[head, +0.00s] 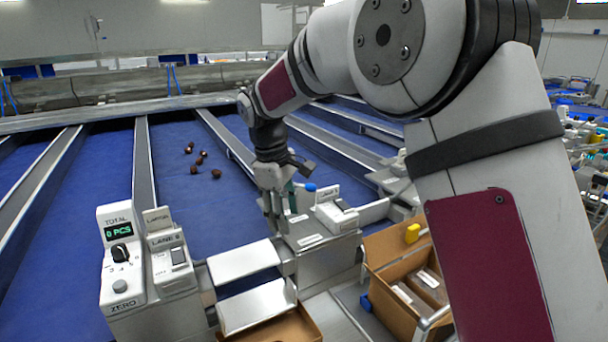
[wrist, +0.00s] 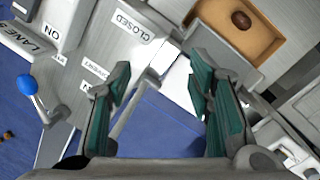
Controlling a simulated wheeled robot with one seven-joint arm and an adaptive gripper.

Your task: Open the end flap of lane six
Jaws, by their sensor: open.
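My gripper (head: 272,215) is open and empty, pointing down over the metal housing (head: 325,252) at the lane's end. Its two green-padded fingers (wrist: 160,100) stand apart in the wrist view. A lever with a blue knob (wrist: 27,84) rises from the housing to the left of the fingers; the knob also shows in the head view (head: 310,187). A label reading CLOSED (wrist: 133,26) is on the housing. The unit marked LANE 6 (head: 168,255) stands left of the lane mouth. Pale plates (head: 243,260) lie at the mouth; I cannot tell which is the flap.
Several dark dates (head: 202,160) lie on the blue lane bed. A counter (head: 120,258) reads 0 PCS. A cardboard tray (wrist: 268,46) below the plates holds one date. A carton (head: 385,290) stands right of the housing. A second switch box (head: 335,214) sits on the housing.

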